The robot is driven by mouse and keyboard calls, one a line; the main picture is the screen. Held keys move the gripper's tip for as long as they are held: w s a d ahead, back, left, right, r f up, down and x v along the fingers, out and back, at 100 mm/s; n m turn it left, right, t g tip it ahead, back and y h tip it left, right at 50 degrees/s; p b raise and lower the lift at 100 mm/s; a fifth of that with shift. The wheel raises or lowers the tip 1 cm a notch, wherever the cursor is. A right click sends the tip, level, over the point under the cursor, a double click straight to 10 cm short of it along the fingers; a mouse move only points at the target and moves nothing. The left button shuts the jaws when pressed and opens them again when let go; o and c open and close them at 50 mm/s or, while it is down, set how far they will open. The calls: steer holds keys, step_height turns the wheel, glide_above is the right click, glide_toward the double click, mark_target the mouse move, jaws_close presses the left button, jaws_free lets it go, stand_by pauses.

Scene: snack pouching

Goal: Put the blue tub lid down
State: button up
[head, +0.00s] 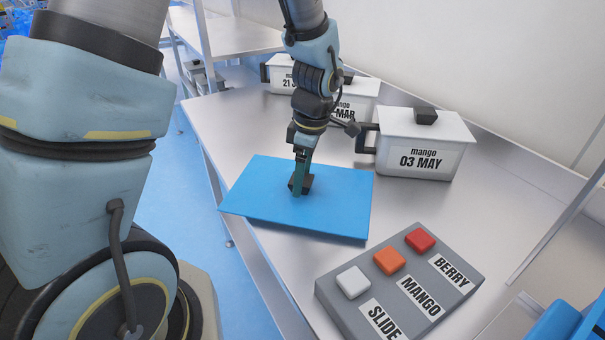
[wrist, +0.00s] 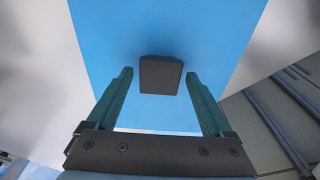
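The blue tub lid (head: 335,208) is a flat blue sheet with a dark block handle (head: 307,184) on top. It lies roughly level at the left part of the metal table, its left corner reaching past the table's edge. I cannot tell whether its underside touches the table. My gripper (head: 301,185) points down at the handle. In the wrist view, the handle (wrist: 161,75) shows between the green fingertips of my gripper (wrist: 159,74), with a gap on each side. The fingers are apart and hold nothing. The lid (wrist: 165,25) fills much of that view.
White tubs with dark handles stand along the wall, the nearest a mango tub marked 03 MAY (head: 420,150). A grey button box (head: 400,285) with white, orange and red buttons lies in front of the lid. Bare table (head: 510,205) shows at the right.

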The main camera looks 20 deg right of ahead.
mark_target(309, 180)
steer(key=shift+o, duration=0.3)
steer(key=shift+r, duration=0.45)
step_height(309, 180, up, 11)
steer(key=d+b, duration=0.1)
steer(key=b, duration=0.1)
steer(key=a+f+m, duration=0.2)
steer(key=a+m, duration=0.2)
steer(key=a, duration=0.4)
steer(key=w+a+f+m+h, duration=0.1)
steer(key=a+m, duration=0.3)
steer(key=a, duration=0.5)
steer(key=a+f+m, duration=0.2)
steer(key=a+m, duration=0.2)
steer(key=a, duration=0.5)
steer(key=shift+w+a+f+t, duration=0.15)
steer(key=shift+a+f+t, duration=0.1)
steer(key=shift+f+t, duration=0.15)
